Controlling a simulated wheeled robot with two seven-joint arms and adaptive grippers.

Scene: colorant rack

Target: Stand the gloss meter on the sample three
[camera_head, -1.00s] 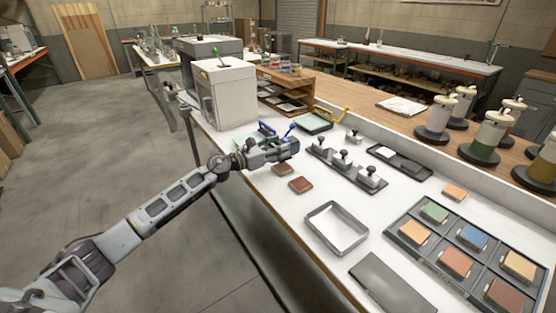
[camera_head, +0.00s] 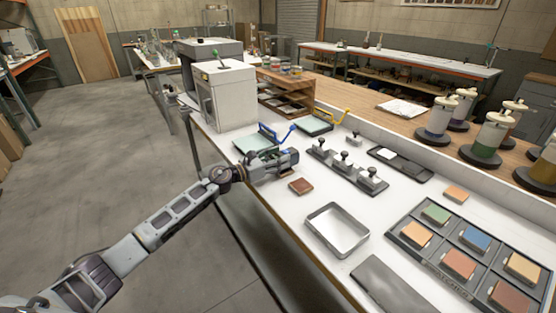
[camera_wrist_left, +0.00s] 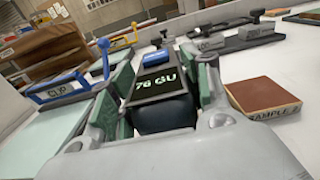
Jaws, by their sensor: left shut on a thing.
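My left gripper (camera_head: 284,161) is over the white bench, low near its front edge. In the left wrist view its green-padded fingers (camera_wrist_left: 160,95) are shut around the gloss meter (camera_wrist_left: 165,85), a dark block whose display reads "76 GU". In the head view the gripper mostly hides the meter. A brown sample tile (camera_head: 300,186) lies on the bench just to the right of the gripper. It also shows in the left wrist view (camera_wrist_left: 262,95), labelled "SAMPLE" with an unclear digit. Whether another tile lies under the gripper is hidden. My right gripper is out of view.
A board with a blue clamp (camera_head: 253,143) lies behind the gripper, and one with a yellow clamp (camera_head: 318,123) beyond it. A rack of knobbed weights (camera_head: 345,168) stands to the right. A metal tray (camera_head: 337,230) and a rack of coloured tiles (camera_head: 403,243) are nearer.

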